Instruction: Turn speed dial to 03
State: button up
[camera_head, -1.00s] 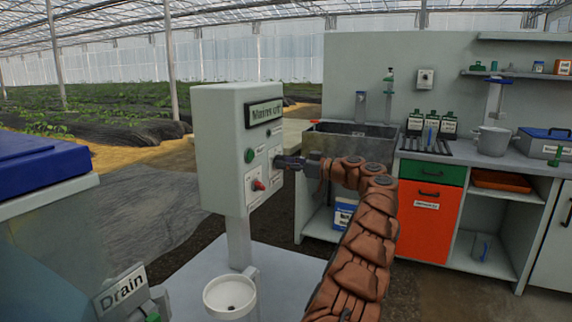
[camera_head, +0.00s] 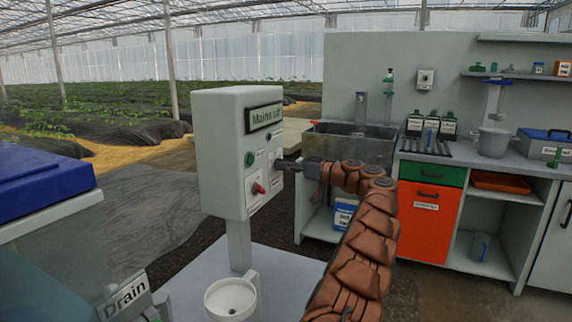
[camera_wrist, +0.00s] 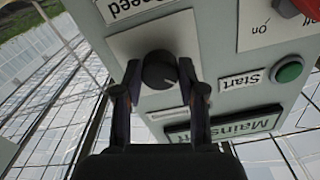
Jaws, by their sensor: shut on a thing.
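The speed dial (camera_wrist: 160,70) is a dark round knob on a pale plate of the control box, seen upside down in the wrist view. My gripper (camera_wrist: 160,88) has a finger on each side of the dial and is shut on it. In the head view my gripper (camera_head: 284,165) reaches the front face of the grey control box (camera_head: 220,150) from the right and hides the dial. A "Speed" label (camera_wrist: 126,10) shows beside the dial plate. The dial's pointer and scale marks are too dark or small to read.
The box also carries a green start button (camera_wrist: 289,71), a red switch (camera_head: 258,188) and a "Mains off" sign (camera_head: 265,116). A white cup-like container (camera_head: 230,298) stands below the box. A sink bench (camera_head: 350,150) is behind my arm.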

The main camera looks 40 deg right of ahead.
jog(key=shift+s+r+m+p, duration=0.1)
jog(key=shift+m+p, duration=3.6)
jog(key=shift+m, duration=1.5)
jog(key=shift+r+m+p, duration=0.1)
jog(key=shift+m+p, duration=3.6)
jog(key=shift+m, duration=1.5)
jog(key=shift+f, duration=0.1)
jog(key=o, duration=1.1)
jog(key=shift+o, duration=0.2)
jog(key=v, duration=1.2)
